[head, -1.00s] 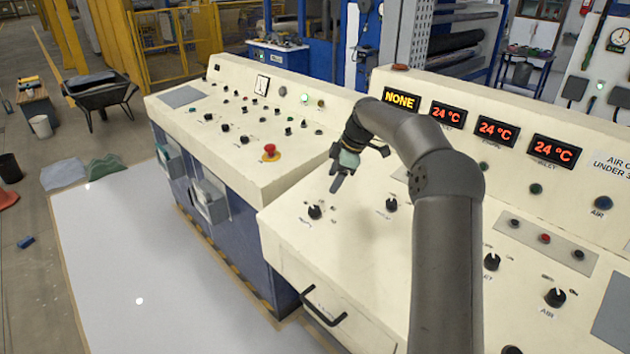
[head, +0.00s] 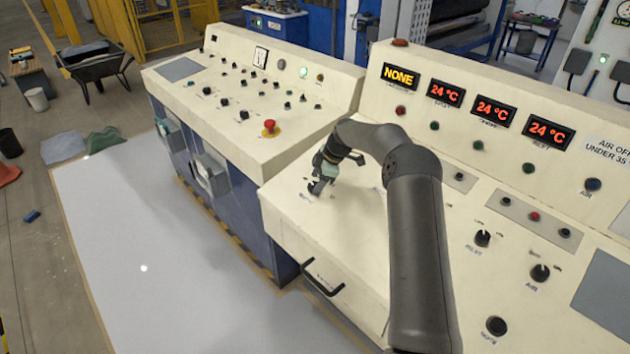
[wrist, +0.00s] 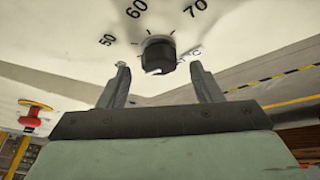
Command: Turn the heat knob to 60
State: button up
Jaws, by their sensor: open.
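The heat knob is a black dial (wrist: 159,54) on the cream panel, with the printed numbers 50, 60 and 70 around its far side in the wrist view. My gripper (wrist: 160,78) is open, with one finger on each side of the knob and a gap on both sides. The knob sits at or just beyond the fingertips; I cannot tell whether they touch it. In the head view my gripper (head: 316,188) is low over the left part of the right console and hides most of the knob. The knob's pointer is not clear.
Other black knobs (head: 482,238) are on the console at right. The yellow display (head: 398,76) reads NONE, and red displays (head: 492,110) read 24 °C. A red emergency button (head: 269,128) is on the left console. A drawer handle (head: 322,280) is on the front.

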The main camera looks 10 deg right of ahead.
jog(key=shift+x, duration=1.15)
jog(key=c, duration=1)
